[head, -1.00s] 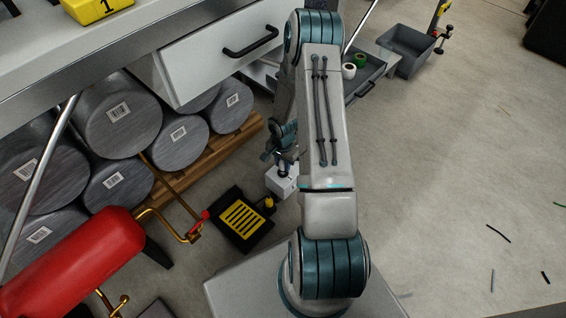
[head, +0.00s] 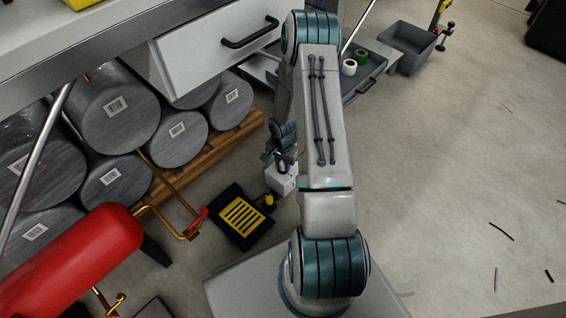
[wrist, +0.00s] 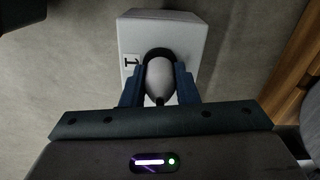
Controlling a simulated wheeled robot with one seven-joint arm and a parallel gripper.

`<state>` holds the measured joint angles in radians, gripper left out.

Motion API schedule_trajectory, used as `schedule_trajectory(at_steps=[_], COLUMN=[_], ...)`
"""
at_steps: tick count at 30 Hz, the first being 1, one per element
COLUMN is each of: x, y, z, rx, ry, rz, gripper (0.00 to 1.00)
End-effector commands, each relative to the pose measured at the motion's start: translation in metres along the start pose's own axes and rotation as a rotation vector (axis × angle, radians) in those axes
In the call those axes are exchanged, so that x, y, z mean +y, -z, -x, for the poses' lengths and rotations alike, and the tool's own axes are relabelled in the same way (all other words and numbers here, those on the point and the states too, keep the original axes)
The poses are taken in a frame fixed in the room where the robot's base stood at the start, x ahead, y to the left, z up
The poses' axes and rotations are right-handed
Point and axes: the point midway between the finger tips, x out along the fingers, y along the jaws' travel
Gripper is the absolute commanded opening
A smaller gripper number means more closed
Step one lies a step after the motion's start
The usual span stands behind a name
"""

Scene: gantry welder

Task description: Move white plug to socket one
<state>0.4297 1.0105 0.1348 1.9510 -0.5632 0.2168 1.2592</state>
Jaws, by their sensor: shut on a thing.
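My gripper (wrist: 159,88) is shut on the white plug (wrist: 159,78), a rounded pale body between the two blue fingers in the wrist view. The plug is over the dark round opening of a white socket box (wrist: 138,32) marked "1". The plug's far end is hidden, so I cannot tell how deep it sits. In the head view the white box (head: 281,180) stands on the floor left of my arm, with my gripper (head: 281,165) just above it. The plug cannot be made out there.
A black unit with yellow bars (head: 243,216) lies close by the box, with a small yellow piece (head: 269,199) at its edge. A red cylinder (head: 75,262), stacked grey drums (head: 117,110) on wood and a drawer (head: 215,55) lie left. Open floor is at right.

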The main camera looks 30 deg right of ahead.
Motion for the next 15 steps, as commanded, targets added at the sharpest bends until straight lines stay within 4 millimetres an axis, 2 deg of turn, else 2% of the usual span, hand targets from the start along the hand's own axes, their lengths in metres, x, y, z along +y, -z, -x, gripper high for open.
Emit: schedule_trajectory(at_steps=[5, 6, 8, 15], x=[-0.0001, -0.0002, -0.0001, 0.0000], y=[0.0000, 0.0000, 0.0000, 0.0000], z=[-0.0068, -0.0050, -0.0048, -0.0047], rx=[0.000, 0.000, 0.000, 0.000], ry=[0.000, 0.000, 0.000, 0.000], rz=[0.000, 0.000, 0.000, 0.000], gripper=[0.05, 0.38, 0.53, 0.53])
